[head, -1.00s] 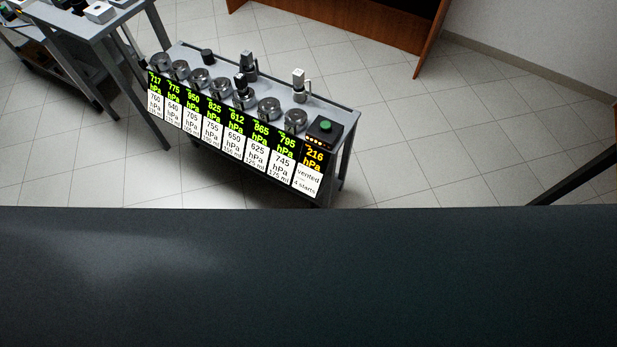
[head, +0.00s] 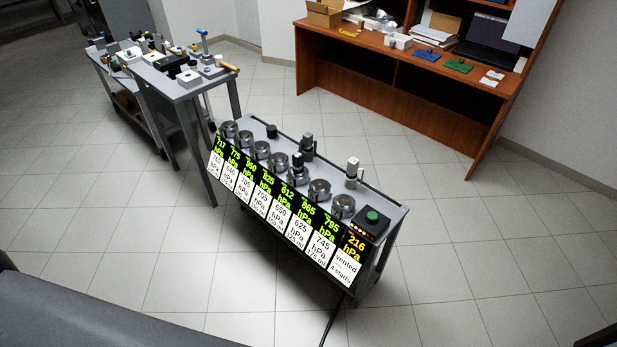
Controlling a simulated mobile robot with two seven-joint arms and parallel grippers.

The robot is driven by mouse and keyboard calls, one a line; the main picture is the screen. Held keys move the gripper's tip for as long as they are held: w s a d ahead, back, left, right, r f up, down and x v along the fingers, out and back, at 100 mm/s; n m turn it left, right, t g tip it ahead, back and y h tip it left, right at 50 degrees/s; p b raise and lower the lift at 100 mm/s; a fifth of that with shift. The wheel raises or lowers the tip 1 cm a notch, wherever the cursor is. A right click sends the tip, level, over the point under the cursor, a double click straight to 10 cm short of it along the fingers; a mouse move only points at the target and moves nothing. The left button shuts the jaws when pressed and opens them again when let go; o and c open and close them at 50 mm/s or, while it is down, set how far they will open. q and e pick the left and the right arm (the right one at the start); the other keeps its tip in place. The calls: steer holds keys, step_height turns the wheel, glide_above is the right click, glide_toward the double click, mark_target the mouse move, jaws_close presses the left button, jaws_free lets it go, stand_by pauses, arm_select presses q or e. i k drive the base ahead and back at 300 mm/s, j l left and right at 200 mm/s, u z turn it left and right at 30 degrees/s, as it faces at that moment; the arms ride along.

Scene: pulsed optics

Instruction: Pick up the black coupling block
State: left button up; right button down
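The low grey bench (head: 389,197) stands in the middle of the head view. Several dark pieces are on it: a small black knob-like piece (head: 271,131), a dark upright block with a grey top (head: 307,146) at the back edge, and a black piece (head: 297,161) on one of the round metal chambers. I cannot tell which, if any, is the black coupling block. Neither of my grippers shows in the head view.
A white upright fitting (head: 352,171) and a black box with a green button (head: 370,220) are on the bench's right. Pressure displays line its front. A cluttered grey table (head: 170,84) stands behind left, a wooden desk (head: 400,65) behind right. Tiled floor is clear at right.

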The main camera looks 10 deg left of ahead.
mark_target(298, 158)
steer(key=i+j+z, duration=0.55)
steer(key=i+j, duration=0.25)
steer(key=i+j+z, duration=0.3)
steer(key=j, duration=0.25)
